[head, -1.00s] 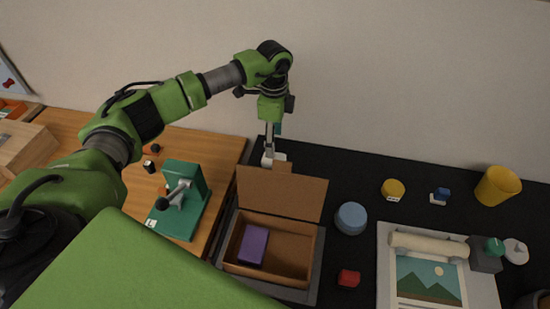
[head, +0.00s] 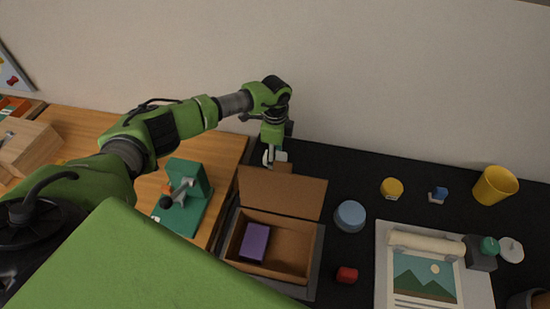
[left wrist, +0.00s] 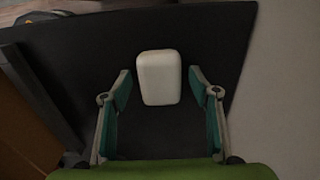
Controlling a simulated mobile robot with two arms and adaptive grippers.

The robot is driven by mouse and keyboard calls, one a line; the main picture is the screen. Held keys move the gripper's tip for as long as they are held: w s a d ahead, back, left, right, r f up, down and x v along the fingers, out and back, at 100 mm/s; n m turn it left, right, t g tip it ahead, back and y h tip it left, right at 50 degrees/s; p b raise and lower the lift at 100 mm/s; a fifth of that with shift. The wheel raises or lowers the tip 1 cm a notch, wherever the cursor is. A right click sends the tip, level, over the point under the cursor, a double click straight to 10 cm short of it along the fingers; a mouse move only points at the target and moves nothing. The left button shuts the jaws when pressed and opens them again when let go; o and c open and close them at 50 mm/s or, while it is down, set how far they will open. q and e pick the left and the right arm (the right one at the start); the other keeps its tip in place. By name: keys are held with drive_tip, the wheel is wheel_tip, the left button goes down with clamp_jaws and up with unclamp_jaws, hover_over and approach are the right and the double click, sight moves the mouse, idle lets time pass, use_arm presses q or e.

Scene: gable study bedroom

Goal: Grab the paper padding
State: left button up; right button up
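The paper padding appears to be the white rounded block (left wrist: 159,78) on the black surface. In the left wrist view it lies between and just ahead of my left gripper's fingertips (left wrist: 162,82), with a gap on both sides. My left gripper (head: 271,156) is open, pointing down behind the cardboard box. In the head view the white block (head: 281,156) is partly hidden by the gripper and the box flap. My right gripper is not in view.
The open cardboard box (head: 288,253) holds a purple block (head: 254,241); its raised flap (head: 282,193) stands close in front of my left gripper. The wall is close behind.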

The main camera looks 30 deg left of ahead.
use_arm(q)
drive_tip(key=c, duration=0.7)
drive_tip(key=shift+r, duration=0.1)
